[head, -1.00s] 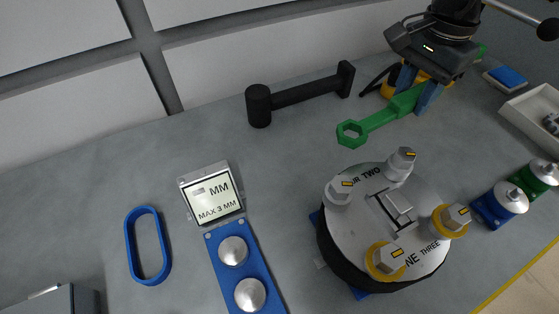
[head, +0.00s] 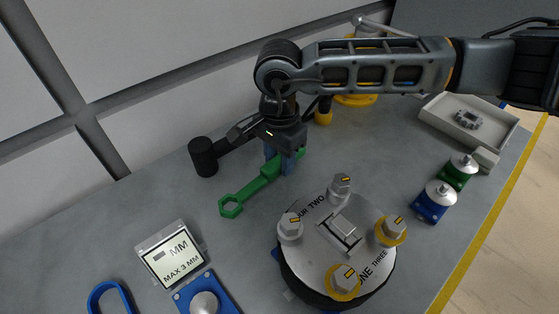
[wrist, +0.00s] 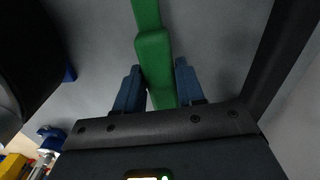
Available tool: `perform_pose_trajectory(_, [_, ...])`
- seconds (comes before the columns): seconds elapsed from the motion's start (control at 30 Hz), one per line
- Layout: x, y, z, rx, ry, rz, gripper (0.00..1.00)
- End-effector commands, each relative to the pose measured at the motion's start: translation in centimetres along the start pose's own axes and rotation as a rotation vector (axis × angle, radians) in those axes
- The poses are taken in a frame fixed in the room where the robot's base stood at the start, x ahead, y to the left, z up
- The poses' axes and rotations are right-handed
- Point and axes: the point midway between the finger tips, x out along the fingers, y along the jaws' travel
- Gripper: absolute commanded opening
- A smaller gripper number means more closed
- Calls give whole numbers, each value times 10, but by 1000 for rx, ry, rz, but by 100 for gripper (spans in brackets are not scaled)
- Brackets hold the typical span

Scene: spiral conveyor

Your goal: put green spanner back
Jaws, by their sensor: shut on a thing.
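The green spanner (head: 254,188) has a ring end toward the lower left, and its shaft runs up to my gripper (head: 284,163). My gripper's blue fingers are shut on the spanner's handle. In the wrist view the green spanner (wrist: 154,58) runs between the two blue fingers of my gripper (wrist: 158,90). Its far end is partly hidden by the gripper in the head view. Whether the spanner touches the grey table is hard to tell.
A black bar-shaped holder (head: 204,157) stands behind the spanner, partly hidden by my gripper. A round metal fixture with several bolts (head: 338,245) stands in front. A gauge display (head: 171,256), blue and green knob blocks and a pale tray (head: 440,113) lie around.

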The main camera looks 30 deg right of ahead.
Motion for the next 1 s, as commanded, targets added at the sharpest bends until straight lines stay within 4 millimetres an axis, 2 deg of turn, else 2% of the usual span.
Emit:
perform_pose_trajectory(0.13, [17,0,0,1,0,1,0])
perform_pose_trajectory(0.53, [24,0,0,-1,1,0,0])
perform_pose_trajectory(0.57, [23,0,0,0,1,0,39])
perform_pose_trajectory(0.8, [22,0,0,0,0,1,62])
perform_pose_trajectory(1.0, [22,0,0,0,0,1,64])
